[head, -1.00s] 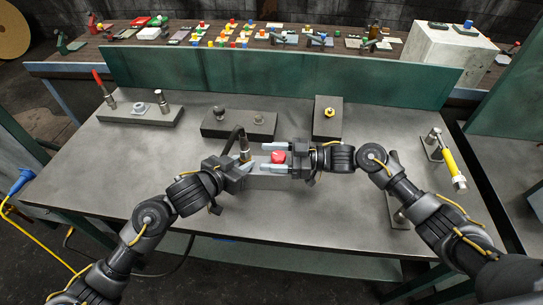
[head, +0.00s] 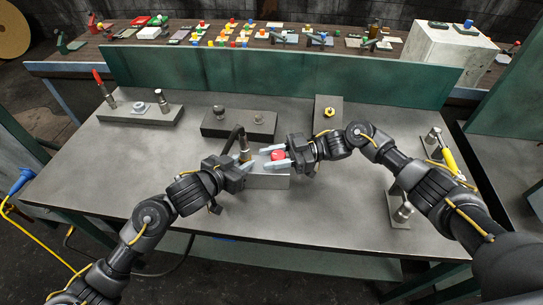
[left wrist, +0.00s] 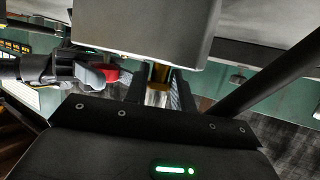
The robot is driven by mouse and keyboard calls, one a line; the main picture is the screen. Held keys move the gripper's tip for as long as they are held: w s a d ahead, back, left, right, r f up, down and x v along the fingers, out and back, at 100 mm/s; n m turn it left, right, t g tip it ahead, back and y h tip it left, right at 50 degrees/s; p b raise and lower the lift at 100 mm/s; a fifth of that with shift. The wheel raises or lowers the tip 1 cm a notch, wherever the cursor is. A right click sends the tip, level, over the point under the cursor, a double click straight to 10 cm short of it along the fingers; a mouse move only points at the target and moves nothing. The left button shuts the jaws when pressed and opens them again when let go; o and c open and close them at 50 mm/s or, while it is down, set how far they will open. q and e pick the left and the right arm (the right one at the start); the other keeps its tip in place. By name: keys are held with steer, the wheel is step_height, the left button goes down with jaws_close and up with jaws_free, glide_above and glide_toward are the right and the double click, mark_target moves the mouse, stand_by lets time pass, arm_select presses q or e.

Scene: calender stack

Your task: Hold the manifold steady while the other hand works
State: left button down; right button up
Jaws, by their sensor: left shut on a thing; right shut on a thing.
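The manifold (head: 270,181) is a grey block on the bench in front of me. A brass and steel fitting with a black hose (head: 244,150) stands on its left part, and a red knob (head: 277,155) on its right part. My left gripper (head: 249,162) comes in from the left, its fingers closed around the fitting. In the left wrist view the fitting (left wrist: 157,88) shows between the fingers, with the manifold (left wrist: 145,25) filling the top. My right gripper (head: 278,157) is shut on the red knob, which also shows in the left wrist view (left wrist: 111,75). The fingers partly hide both parts.
A yellow-handled tool (head: 449,162) is at the right, partly behind my right arm. The bench's left front is clear.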

mark_target(275, 158)
steer(key=g, duration=0.1)
steer(key=n+g, duration=0.2)
steer(key=shift+s+a+h, duration=0.2)
steer(key=shift+s+h, duration=0.05)
steer(key=shift+h, duration=0.15)
steer(key=n+g+h, duration=0.1)
steer(key=n+g, duration=0.1)
steer(key=g, duration=0.1)
steer(key=shift+s+d+n+g+h, duration=0.1)
steer(key=shift+d+n+g+h, duration=0.1)
steer(key=shift+n+g+h, duration=0.75)
steer(key=shift+s+d+n+g+h, duration=0.1)
steer(key=shift+d+n+g+h, duration=0.1)
steer(key=shift+n+g+h, duration=0.75)
steer(key=shift+d+g, duration=0.1)
steer(key=shift+g, duration=0.2)
steer(key=o, duration=1)
step_height(275, 158, up, 10)
